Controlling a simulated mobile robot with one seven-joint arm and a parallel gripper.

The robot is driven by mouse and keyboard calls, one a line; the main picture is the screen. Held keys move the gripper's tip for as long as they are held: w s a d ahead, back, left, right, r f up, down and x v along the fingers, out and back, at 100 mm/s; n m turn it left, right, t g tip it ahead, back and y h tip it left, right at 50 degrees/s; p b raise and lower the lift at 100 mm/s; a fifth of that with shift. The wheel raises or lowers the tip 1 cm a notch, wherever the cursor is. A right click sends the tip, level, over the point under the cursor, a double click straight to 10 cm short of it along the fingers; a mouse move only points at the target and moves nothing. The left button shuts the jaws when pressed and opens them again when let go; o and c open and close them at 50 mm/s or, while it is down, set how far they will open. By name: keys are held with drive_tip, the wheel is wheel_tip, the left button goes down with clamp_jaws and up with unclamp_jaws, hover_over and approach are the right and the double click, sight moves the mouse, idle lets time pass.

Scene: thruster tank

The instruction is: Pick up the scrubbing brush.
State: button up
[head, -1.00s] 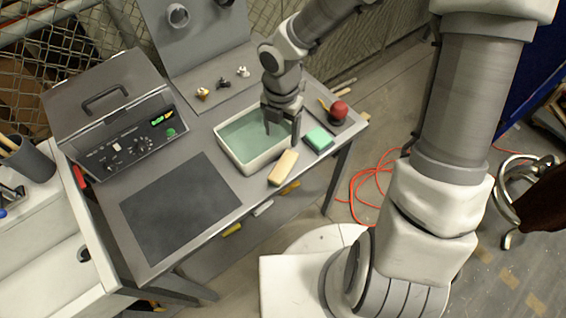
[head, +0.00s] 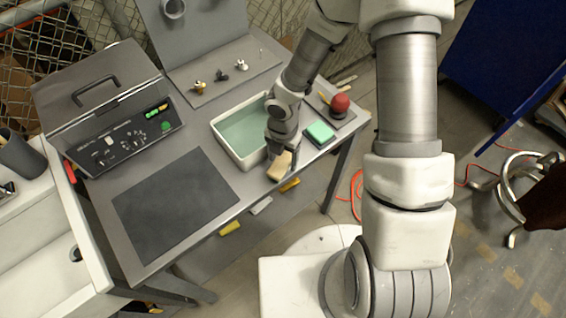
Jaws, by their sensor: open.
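The scrubbing brush, which I take to be the tan block (head: 280,170), lies on the bench near its front edge, just right of the water tray (head: 220,143). My gripper (head: 281,156) is open and points down right at the brush. Its fingers cover the brush's far part, and only the near part shows. I cannot tell whether the fingers touch it or stand on both sides of it.
A green sponge-like block (head: 319,133) lies just right of my gripper. A red round object (head: 340,103) stands behind it on a dark plate. A dark mat (head: 175,205) fills the bench's left front. A control box (head: 110,130) stands behind the mat.

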sight(283, 159)
drive_tip(key=shift+f, duration=0.35)
clamp_jaws()
drive_tip(key=shift+r, duration=0.15)
drive_tip(key=shift+r, duration=0.65)
wheel_tip(283, 159, up, 3)
drive_tip(key=shift+f+p, duration=0.1)
drive_tip(key=shift+p, duration=0.5)
drive_tip(key=s+d+r+p, duration=0.2)
drive_tip(key=s+d+r, duration=0.4)
drive_tip(key=s+d, duration=0.1)
drive_tip(key=shift+s+d+r+p, duration=0.3)
drive_tip(key=shift+s+d+r, duration=0.1)
drive_tip(key=shift+d, duration=0.45)
